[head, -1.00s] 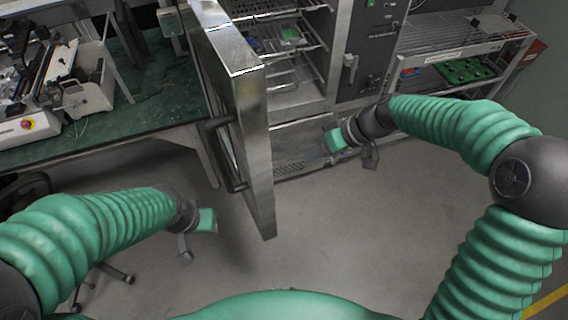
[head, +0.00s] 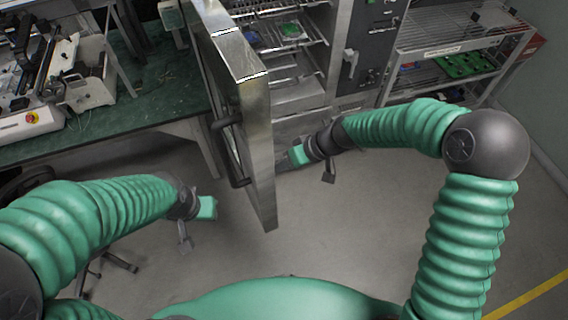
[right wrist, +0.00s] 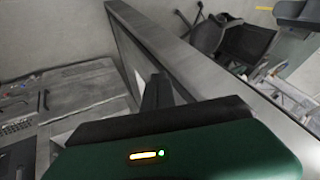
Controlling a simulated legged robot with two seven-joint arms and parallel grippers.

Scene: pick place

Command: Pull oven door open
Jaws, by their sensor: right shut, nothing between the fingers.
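The metal oven door (head: 258,120) stands wide open in the head view, seen nearly edge-on. Its dark handle (head: 231,150) is on the outer face, to the left. The oven (head: 300,95) is behind it, with its racks exposed. My right gripper (head: 282,166) is shut and empty, close to the inner side of the door; contact is hard to tell. In the right wrist view, its dark fingers (right wrist: 157,92) point at the door's inner face, and the door (right wrist: 190,62) runs diagonally across. My left gripper (head: 196,226) hangs left of the door, apart from the handle; its jaws are unclear.
A green-topped bench (head: 130,115) with equipment stands at the left, close behind the door. A wire shelf rack (head: 450,62) with a green tray is at the right. The grey floor (head: 350,235) in front is clear. A chair (right wrist: 240,42) shows beyond the door in the right wrist view.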

